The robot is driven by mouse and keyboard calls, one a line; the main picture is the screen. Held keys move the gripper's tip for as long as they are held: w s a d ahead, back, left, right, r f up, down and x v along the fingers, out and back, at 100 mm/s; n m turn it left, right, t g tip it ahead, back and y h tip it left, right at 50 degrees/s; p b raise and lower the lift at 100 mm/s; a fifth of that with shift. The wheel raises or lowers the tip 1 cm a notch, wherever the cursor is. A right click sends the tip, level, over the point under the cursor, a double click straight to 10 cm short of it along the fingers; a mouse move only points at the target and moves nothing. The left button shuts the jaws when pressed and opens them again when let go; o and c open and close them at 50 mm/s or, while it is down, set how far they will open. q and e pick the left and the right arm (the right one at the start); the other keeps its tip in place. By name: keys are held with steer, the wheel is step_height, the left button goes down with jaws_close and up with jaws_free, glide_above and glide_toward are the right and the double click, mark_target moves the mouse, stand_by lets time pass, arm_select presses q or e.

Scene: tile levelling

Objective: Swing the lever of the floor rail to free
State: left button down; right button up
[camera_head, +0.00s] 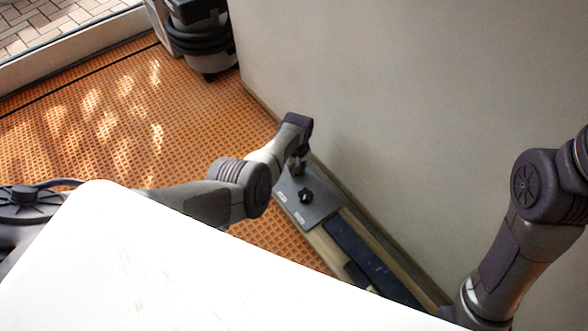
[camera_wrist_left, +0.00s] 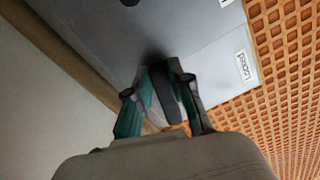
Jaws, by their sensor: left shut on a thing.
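The floor rail's grey plate (camera_head: 318,212) lies at the foot of the wall in the head view, with a black knob (camera_head: 306,196) and two small white labels on it. In the left wrist view the plate (camera_wrist_left: 110,40) fills the upper part, and the label (camera_wrist_left: 242,66) by its edge reads "Locked"; the other label is cut off. My left gripper (camera_head: 298,166) reaches down to the plate's far end. In the wrist view its fingers (camera_wrist_left: 166,98) are shut on a dark lever (camera_wrist_left: 165,86). The lever's base is blurred. My right gripper is out of view.
A white wall (camera_head: 400,120) stands close beside the rail. A white surface (camera_head: 170,270) covers the near foreground. Dark strips (camera_head: 360,250) lie along the rail. A grey and black machine (camera_head: 203,40) stands at the back; the orange textured floor (camera_head: 120,120) is clear to the left.

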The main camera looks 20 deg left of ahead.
arm_select(q)
steer(key=shift+w, duration=0.1)
stand_by(0.5)
steer(key=c, duration=1)
jaws_free()
steer(key=shift+c, duration=0.2)
steer(key=shift+d+r, duration=0.1)
steer(key=shift+r, duration=0.05)
step_height(320, 180, up, 12)
